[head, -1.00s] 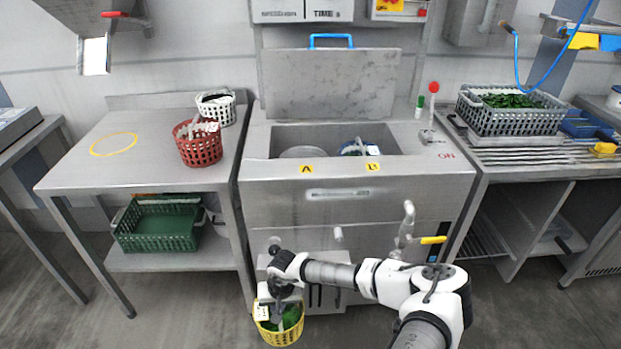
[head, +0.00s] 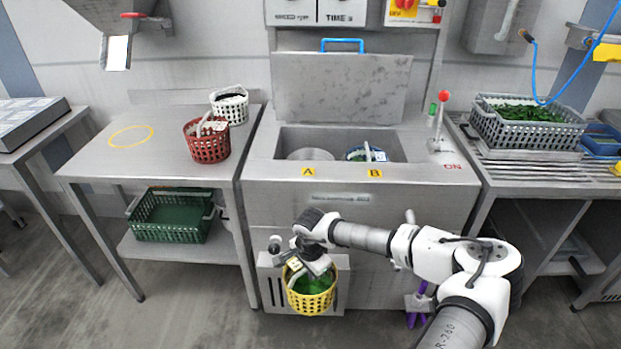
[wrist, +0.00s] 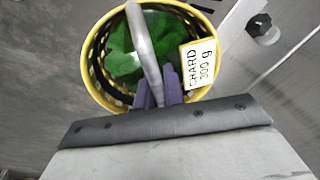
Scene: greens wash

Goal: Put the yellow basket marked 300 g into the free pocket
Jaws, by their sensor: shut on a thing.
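The yellow basket (head: 312,299) hangs in the air before the front of the steel wash unit (head: 352,178), below its rim. In the wrist view the yellow basket (wrist: 207,18) holds green leaves, and its tag (wrist: 199,64) reads CHARD 300 g. My gripper (head: 313,268) is shut on its handle; the purple fingertips (wrist: 158,92) clasp it. The basin has pocket A (head: 308,153) at left, which shows a round opening with no basket visible, and pocket B at right, which holds a blue-rimmed basket (head: 357,154). The lid (head: 342,88) stands raised.
A red basket (head: 208,148) and a white basket (head: 231,109) stand on the left table (head: 110,168). A green crate (head: 165,226) is on its shelf. A grey crate of greens (head: 527,131) stands at right. A red-knobbed lever (head: 440,118) stands beside the basin's right end.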

